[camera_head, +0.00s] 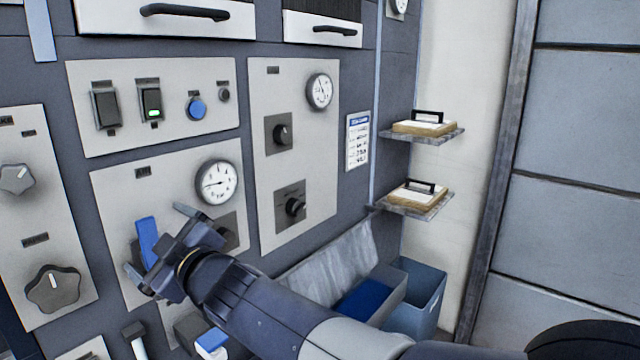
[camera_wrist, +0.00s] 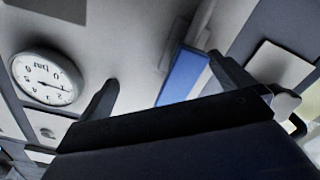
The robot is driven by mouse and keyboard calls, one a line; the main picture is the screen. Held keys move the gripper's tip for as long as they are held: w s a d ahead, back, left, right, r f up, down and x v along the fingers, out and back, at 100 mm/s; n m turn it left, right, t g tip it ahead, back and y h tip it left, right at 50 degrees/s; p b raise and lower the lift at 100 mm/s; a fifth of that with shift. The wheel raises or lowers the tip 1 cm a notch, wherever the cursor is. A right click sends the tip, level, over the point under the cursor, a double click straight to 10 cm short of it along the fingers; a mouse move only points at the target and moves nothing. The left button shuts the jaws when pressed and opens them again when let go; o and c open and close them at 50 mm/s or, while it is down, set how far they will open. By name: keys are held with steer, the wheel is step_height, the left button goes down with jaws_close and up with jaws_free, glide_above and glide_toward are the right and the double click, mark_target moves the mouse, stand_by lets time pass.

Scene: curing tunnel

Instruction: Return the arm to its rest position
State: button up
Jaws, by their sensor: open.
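My arm reaches in from the lower right.
A pressure gauge (camera_head: 217,183) is close above my gripper and also shows in the wrist view (camera_wrist: 47,78). A switch panel (camera_head: 158,104) and a dial panel (camera_head: 297,150) surround it. Two small shelves (camera_head: 447,138) and a blue-grey bin (camera_head: 425,300) are at right.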

steer(key=shift+w+d+f+m+p, duration=0.15)
steer(key=shift+w+f+m+p, duration=0.1)
steer(key=shift+m+p, duration=0.8)
steer(key=shift+w+d+f+m+p, duration=0.1)
steer(key=shift+f+m+p, duration=0.1)
steer(key=shift+m+p, duration=0.85)
steer(key=shift+w+d+f+m+p, duration=0.2)
steer(key=shift+m+p, duration=0.4)
steer(key=shift+m, duration=0.9)
steer(key=shift+f, duration=0.1)
